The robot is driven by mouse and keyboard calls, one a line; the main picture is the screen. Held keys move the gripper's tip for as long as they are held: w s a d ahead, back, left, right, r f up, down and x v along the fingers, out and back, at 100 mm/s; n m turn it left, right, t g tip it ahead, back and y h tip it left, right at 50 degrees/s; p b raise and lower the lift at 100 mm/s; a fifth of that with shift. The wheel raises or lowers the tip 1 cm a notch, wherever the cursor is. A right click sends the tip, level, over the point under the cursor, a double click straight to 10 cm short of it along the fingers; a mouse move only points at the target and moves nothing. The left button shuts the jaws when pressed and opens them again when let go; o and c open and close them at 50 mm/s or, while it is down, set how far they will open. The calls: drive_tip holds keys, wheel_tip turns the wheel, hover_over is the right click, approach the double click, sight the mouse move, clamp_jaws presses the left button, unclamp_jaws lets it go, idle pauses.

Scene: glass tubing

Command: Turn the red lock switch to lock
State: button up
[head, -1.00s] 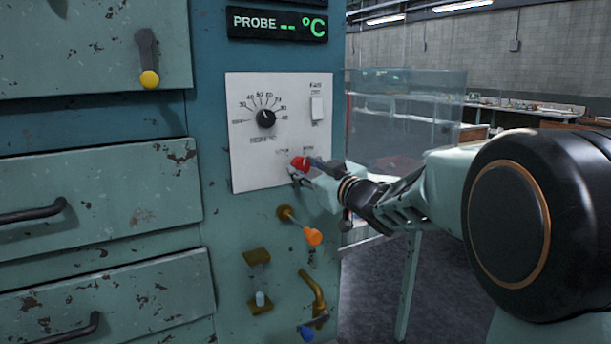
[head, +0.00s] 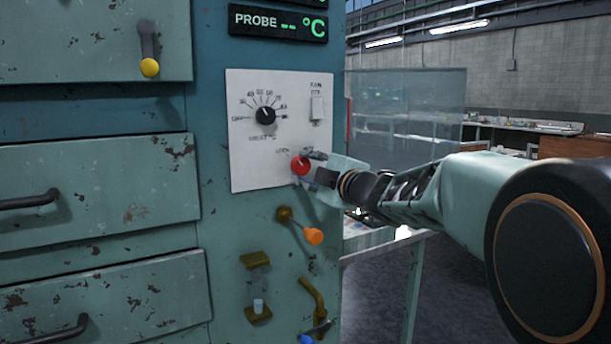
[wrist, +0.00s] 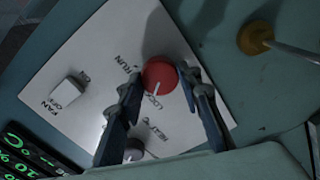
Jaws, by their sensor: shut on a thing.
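The red lock switch (head: 300,166) is a round knob low on the white control panel (head: 243,175). In the wrist view the red knob (wrist: 160,73) sits between my two fingers, and its white mark points toward the LOCK lettering. The RUN lettering is beside the left finger. My gripper (head: 313,172) comes in from the right and is shut on the knob, one finger on each side. In the head view the fingers hide part of the panel right of the knob.
A black heat dial (head: 265,116) and a white fan switch (head: 317,107) are above the knob. An orange-tipped lever (head: 313,236) and a brass valve (head: 313,293) are below it. Drawers (head: 100,190) fill the left. A clear pane (head: 405,115) stands behind my arm.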

drive_tip(key=shift+n+b, duration=0.4)
drive_tip(key=shift+n, duration=0.5)
drive_tip(key=o, duration=1.2)
drive_tip(key=shift+c, duration=0.2)
drive_tip(key=v, duration=0.7)
drive_tip(key=shift+s+d, duration=0.2)
drive_tip(key=shift+s, duration=0.05)
